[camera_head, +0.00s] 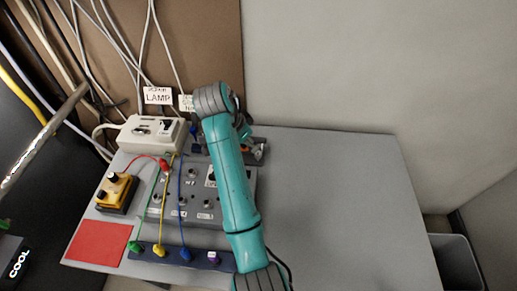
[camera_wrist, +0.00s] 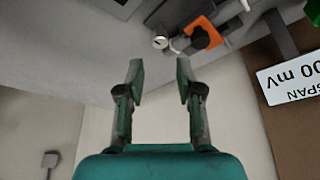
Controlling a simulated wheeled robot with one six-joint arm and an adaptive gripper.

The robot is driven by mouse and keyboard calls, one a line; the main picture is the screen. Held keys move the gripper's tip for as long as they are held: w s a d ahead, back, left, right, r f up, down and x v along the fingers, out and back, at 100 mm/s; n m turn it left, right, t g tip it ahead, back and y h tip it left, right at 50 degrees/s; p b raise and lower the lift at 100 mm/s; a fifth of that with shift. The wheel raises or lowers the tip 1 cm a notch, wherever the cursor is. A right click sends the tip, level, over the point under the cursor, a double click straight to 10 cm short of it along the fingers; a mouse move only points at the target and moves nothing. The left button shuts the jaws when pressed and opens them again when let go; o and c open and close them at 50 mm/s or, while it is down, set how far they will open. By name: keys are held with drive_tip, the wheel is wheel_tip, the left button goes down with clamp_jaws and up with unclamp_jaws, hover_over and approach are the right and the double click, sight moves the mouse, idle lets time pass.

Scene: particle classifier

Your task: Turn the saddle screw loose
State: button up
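My gripper (camera_wrist: 159,72) is open and empty in the wrist view, with its two fingers apart. Ahead of it is a small mechanism with a black knob on an orange part (camera_wrist: 206,34) and a small round silver piece (camera_wrist: 160,42). I cannot tell for sure which of these is the saddle screw. The fingers touch neither piece. In the head view the mechanism (camera_head: 259,151) shows only partly at the table's back edge, behind my teal arm. My gripper is mostly hidden there by the arm.
A grey table (camera_head: 340,210) is bare on its right. On its left are a white lamp box (camera_head: 140,140), a yellow-black box (camera_head: 116,192), a grey panel with several cables (camera_head: 205,216), and a red square (camera_head: 98,243). A "SPAN 00 mV" sign (camera_wrist: 295,78) is near the mechanism.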

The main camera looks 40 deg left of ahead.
sight(257, 153)
drive_tip(key=x, duration=0.7)
drive_tip(key=shift+w+f, duration=0.15)
drive_tip(key=shift+f, duration=0.25)
clamp_jaws()
